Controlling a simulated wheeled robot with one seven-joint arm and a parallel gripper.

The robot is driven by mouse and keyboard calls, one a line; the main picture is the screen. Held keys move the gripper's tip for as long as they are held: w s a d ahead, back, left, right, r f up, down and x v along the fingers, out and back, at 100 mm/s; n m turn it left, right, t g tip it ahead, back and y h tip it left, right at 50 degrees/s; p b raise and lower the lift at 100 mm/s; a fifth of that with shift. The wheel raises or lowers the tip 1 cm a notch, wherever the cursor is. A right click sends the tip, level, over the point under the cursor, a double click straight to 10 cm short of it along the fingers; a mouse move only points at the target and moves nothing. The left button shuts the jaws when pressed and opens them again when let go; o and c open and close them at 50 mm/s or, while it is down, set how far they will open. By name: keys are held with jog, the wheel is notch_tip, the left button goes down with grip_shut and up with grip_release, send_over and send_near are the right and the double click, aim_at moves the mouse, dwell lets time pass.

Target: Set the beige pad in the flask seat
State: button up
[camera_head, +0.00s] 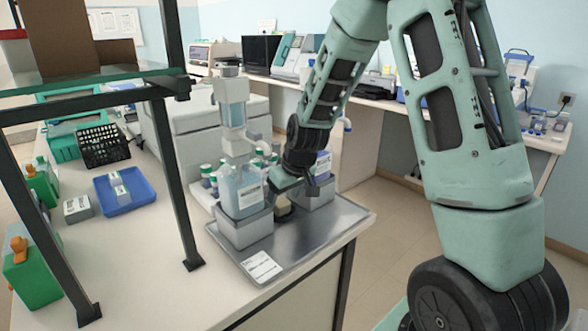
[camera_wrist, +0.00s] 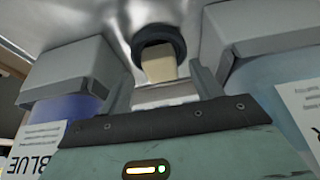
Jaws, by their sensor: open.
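The beige pad (camera_wrist: 158,62) shows as a small pale block at the dark round seat (camera_wrist: 168,34) in the wrist view. Its far end lies within the ring's outline; how deep it sits is unclear. In the head view the pad (camera_head: 282,202) shows under my gripper (camera_head: 297,188), above the dark ring (camera_head: 284,214) on the metal tray (camera_head: 310,238). In the wrist view my gripper (camera_wrist: 162,84) is open, with its fingers apart on either side of the pad's near end. No finger visibly touches it.
A bottle of pale blue liquid (camera_head: 241,190) in a grey block (camera_head: 243,230) stands close left of my gripper. Another grey block (camera_head: 317,196) with a labelled bottle is close right. A black shelf post (camera_head: 180,190) stands further left. The tray's front is clear except for a label card (camera_head: 261,267).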

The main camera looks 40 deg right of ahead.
jog(key=v, duration=1.5)
jog(key=shift+r, duration=0.3)
jog(key=shift+s+d, duration=0.1)
jog(key=shift+s, duration=0.05)
